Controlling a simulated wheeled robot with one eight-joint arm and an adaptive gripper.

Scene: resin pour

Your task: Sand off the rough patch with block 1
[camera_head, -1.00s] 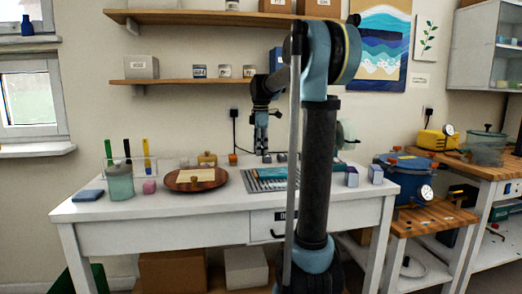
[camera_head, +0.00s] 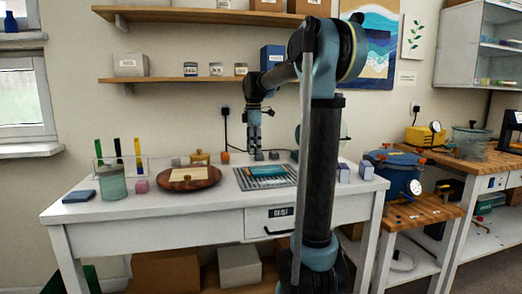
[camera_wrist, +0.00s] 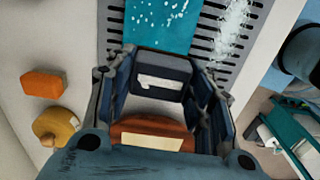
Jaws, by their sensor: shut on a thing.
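My gripper (camera_head: 254,148) hangs, pointing down, over the back of the white bench, behind the slatted tray. In the wrist view its two dark fingers (camera_wrist: 158,98) close around a dark blue-grey block (camera_wrist: 160,66) with a white label. I cannot read a number on it. A teal panel (camera_head: 268,170) lies on the tray, and it shows just past the held block in the wrist view (camera_wrist: 150,35), with white flecks on its surface. I cannot tell which marks are the rough patch. A brown thing with a cream strip (camera_wrist: 152,142) shows between the finger bases.
An orange block (camera_head: 224,157) and a mustard jar (camera_head: 200,158) stand left of my gripper. A round brown board (camera_head: 213,183) lies in front of the jar. A wall shelf (camera_head: 185,79) is above.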

